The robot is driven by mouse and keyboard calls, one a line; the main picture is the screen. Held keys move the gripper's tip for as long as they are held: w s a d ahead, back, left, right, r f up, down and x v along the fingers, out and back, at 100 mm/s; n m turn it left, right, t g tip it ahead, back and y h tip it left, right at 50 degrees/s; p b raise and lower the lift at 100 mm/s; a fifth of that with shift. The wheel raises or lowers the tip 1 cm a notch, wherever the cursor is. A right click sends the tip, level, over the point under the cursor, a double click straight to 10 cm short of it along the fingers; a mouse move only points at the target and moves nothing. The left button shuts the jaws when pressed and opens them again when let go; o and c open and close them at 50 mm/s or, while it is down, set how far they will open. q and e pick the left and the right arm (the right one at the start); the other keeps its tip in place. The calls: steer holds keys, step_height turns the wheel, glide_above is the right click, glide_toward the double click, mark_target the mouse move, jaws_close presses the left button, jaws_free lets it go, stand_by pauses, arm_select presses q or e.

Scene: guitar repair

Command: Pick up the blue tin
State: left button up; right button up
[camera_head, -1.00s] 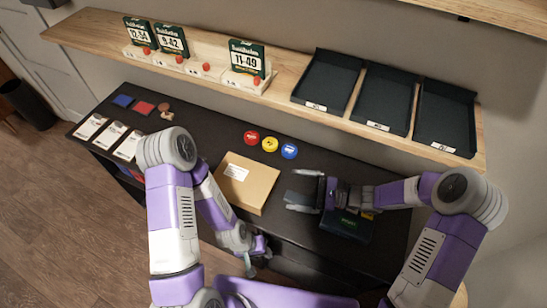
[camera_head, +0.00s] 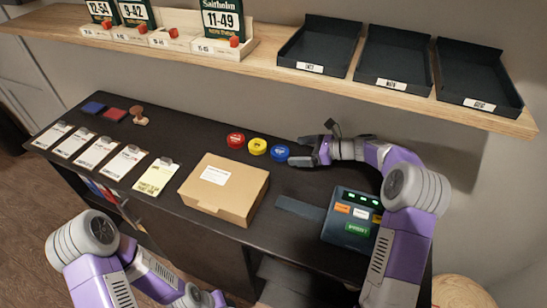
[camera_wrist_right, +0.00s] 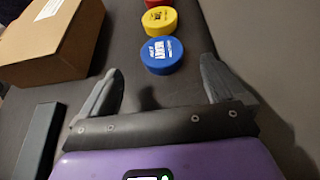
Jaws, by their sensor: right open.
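The blue tin (camera_head: 280,153) is a small round tin on the dark bench, at the right end of a row with a yellow tin (camera_head: 257,146) and a red tin (camera_head: 236,140). My right gripper (camera_head: 304,151) is open just right of the blue tin. In the right wrist view the blue tin (camera_wrist_right: 161,55) lies just beyond the fingertips, roughly centred between the two spread fingers (camera_wrist_right: 158,85), with nothing held. My left arm is low at the bottom left of the head view; its gripper is cut off by the lower edge, and its jaws do not show.
A cardboard box (camera_head: 232,192) stands in front of the tins. A dark device with lit buttons (camera_head: 352,217) is at the right. Several clipboards (camera_head: 98,153) lie at the left. A shelf (camera_head: 275,77) with dark trays (camera_head: 393,66) runs above the back of the bench.

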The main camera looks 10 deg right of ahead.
mark_target(279, 151)
steer(key=b+x, duration=0.2)
steer(key=x, duration=0.4)
steer(key=shift+w+a, duration=0.1)
steer(key=shift+w, duration=0.15)
steer(key=shift+s, duration=0.1)
steer(key=shift+c, duration=0.5)
steer(key=c, duration=1)
